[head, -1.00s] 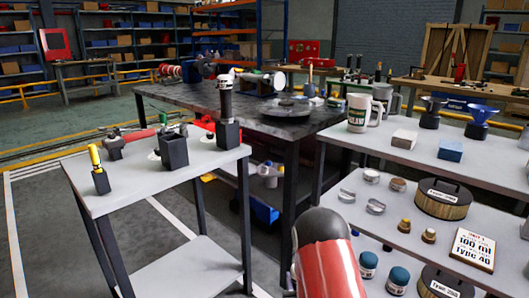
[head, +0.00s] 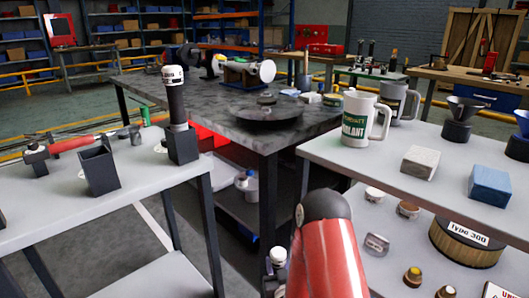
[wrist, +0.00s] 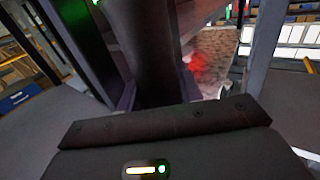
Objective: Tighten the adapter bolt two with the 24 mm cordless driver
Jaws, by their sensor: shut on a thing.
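My gripper (wrist: 155,103) is shut on a dark, thick, rounded tool body (wrist: 150,45) in the wrist view, likely the cordless driver. Its size mark cannot be read and its working end is hidden. In the head view, a white-capped dark thing (head: 277,262) shows beside my red arm link; it may be the top of the held tool. Another black driver with a white end (head: 178,105) stands upright in a black holder on the left grey table. Adapter bolt two cannot be made out in either view.
An empty black holder (head: 98,171) and a red-handled tool (head: 62,145) are on the left table. A dark workbench (head: 205,108) bears a round plate (head: 268,114) and a machine part. The right shelf table holds a white mug (head: 358,118) and blocks. A narrow floor gap separates these tables.

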